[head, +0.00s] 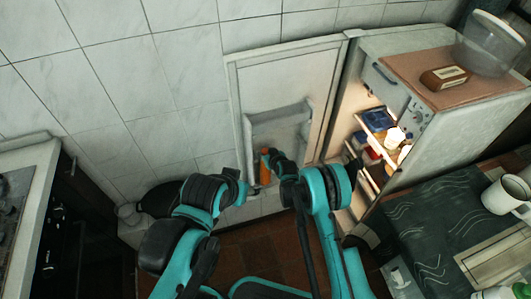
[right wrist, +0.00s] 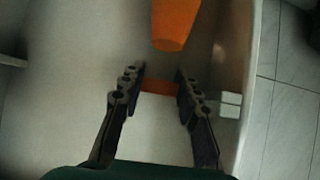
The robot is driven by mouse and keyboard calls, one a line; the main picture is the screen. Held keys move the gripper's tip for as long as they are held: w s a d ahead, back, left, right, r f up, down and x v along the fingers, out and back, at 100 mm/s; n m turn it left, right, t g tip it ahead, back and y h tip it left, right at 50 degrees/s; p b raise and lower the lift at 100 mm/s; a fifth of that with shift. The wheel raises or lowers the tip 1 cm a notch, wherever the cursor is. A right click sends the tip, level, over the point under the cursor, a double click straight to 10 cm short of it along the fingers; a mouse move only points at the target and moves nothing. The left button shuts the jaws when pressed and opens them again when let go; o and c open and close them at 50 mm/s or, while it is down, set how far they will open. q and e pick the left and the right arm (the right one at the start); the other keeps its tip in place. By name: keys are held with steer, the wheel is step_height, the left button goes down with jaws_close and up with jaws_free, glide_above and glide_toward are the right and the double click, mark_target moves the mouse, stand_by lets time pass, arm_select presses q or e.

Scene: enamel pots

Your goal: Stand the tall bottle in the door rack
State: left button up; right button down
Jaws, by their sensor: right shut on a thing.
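The tall orange bottle (head: 265,168) shows at the lower part of the open fridge door, beside my right gripper (head: 272,160). In the right wrist view, an orange body (right wrist: 175,22) lies beyond the fingertips, and an orange strip shows between the fingers of my right gripper (right wrist: 160,88). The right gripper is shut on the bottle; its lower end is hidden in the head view. The white door rack (head: 278,122) is on the inner side of the door, just above the bottle in the picture. My left gripper (head: 254,190) is low and left of the bottle; its fingers are too small to read.
The fridge (head: 440,135) stands open at right with lit, filled shelves. A dark-topped table (head: 440,225) with a white mug (head: 505,195) is at lower right. A stove (head: 20,195) is at left.

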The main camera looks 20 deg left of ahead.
steer(key=c, duration=1.4)
jaws_free()
steer(key=shift+o, duration=0.2)
steer(key=shift+r, duration=0.15)
steer(key=p+v, duration=0.4)
steer(key=v, duration=0.8)
steer(key=s+d+r+m+h, duration=0.2)
steer(key=d+r, duration=0.6)
steer(key=r, duration=0.3)
steer(key=s+d+r+m+h, duration=0.1)
steer(key=s+d+r, duration=0.1)
steer(key=d+r, duration=0.8)
steer(key=s+d+r+m+g+h, duration=0.1)
steer(key=s+d+r+m+h, duration=0.1)
steer(key=s+d, duration=0.6)
steer(key=s+d+r+m+h, duration=0.1)
steer(key=s+d+r, duration=0.3)
steer(key=s, duration=1.2)
steer(key=d+m, duration=0.1)
steer(key=d, duration=0.2)
steer(key=shift+d+r+m+g+h, duration=0.3)
steer(key=shift+d+r+g+h, duration=0.05)
steer(key=shift+d+g+h, duration=0.05)
